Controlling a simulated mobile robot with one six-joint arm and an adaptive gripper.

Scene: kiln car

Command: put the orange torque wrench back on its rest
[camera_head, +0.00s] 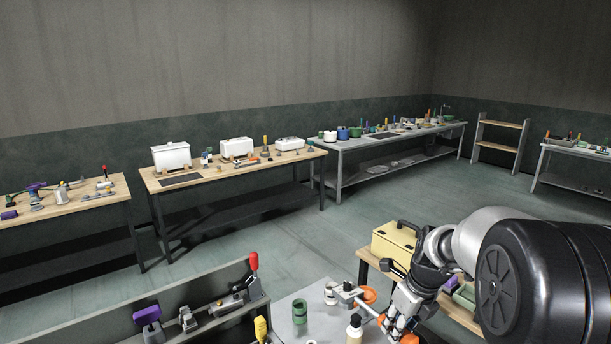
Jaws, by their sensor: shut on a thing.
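My gripper (397,322) is at the lower right, over the right part of a light grey work surface (285,317). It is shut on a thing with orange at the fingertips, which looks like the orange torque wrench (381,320). Fingers and the picture's lower edge hide most of it. Another orange piece (409,339) shows below the gripper. I cannot tell which part is the rest, or whether the wrench touches anything.
A green cup (299,312) and a white bottle (354,330) stand close left of the gripper. A yellow case (394,241) stands behind it. A grey rail unit with a red-handled clamp (253,263) is at the left. Open floor (240,245) lies beyond, before the far benches.

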